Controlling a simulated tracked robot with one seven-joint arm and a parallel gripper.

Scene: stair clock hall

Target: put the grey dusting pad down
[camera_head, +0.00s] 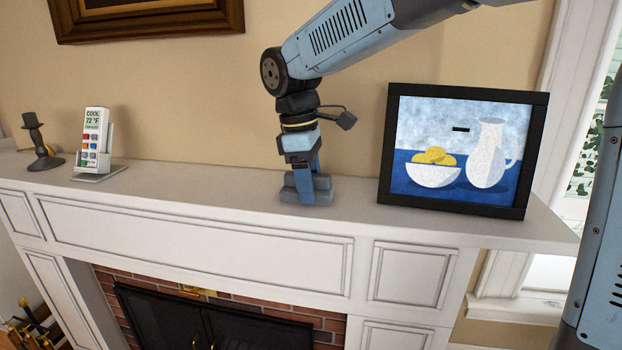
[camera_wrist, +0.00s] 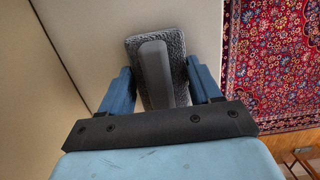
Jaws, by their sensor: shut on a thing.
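The grey dusting pad (camera_wrist: 173,45) shows in the wrist view between the two blue fingers of my gripper (camera_wrist: 158,85), with a smooth grey bar as its handle along its middle. My gripper is shut on it. In the head view my gripper (camera_head: 306,184) is low over the white mantel shelf (camera_head: 232,193), left of the framed picture. The pad (camera_head: 306,198) shows there as a small grey block at the fingers, at the shelf surface. I cannot tell whether its underside touches the shelf.
A framed picture of a jug and bowl (camera_head: 457,149) leans at the right. A remote in a holder (camera_head: 92,145) and a dark stand (camera_head: 42,148) are at the left. The shelf between remote and gripper is clear. A fireplace (camera_head: 210,325) is below; a red rug (camera_wrist: 275,60) lies on the floor.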

